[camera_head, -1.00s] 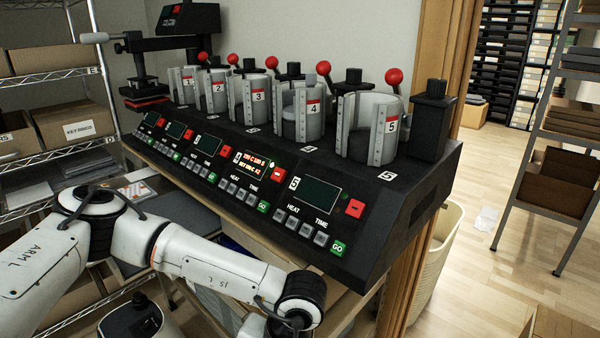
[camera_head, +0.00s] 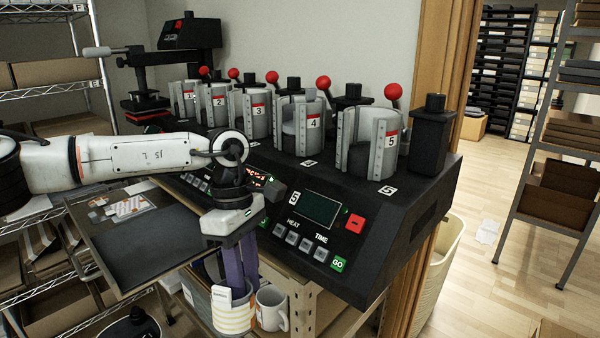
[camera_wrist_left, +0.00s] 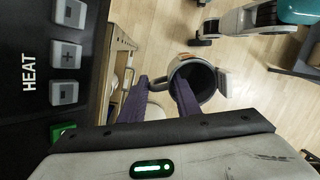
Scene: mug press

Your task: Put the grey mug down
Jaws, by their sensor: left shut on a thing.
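My left gripper (camera_head: 238,268) points down in front of the press, its purple fingers shut on a mug.
A white mug (camera_head: 272,308) stands close to the right of the held mug. The black press (camera_head: 400,225) with numbered stations and red-knobbed levers is just behind. A dark tray (camera_head: 150,245) lies left. A cream bin (camera_head: 440,265) stands on the floor at right.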

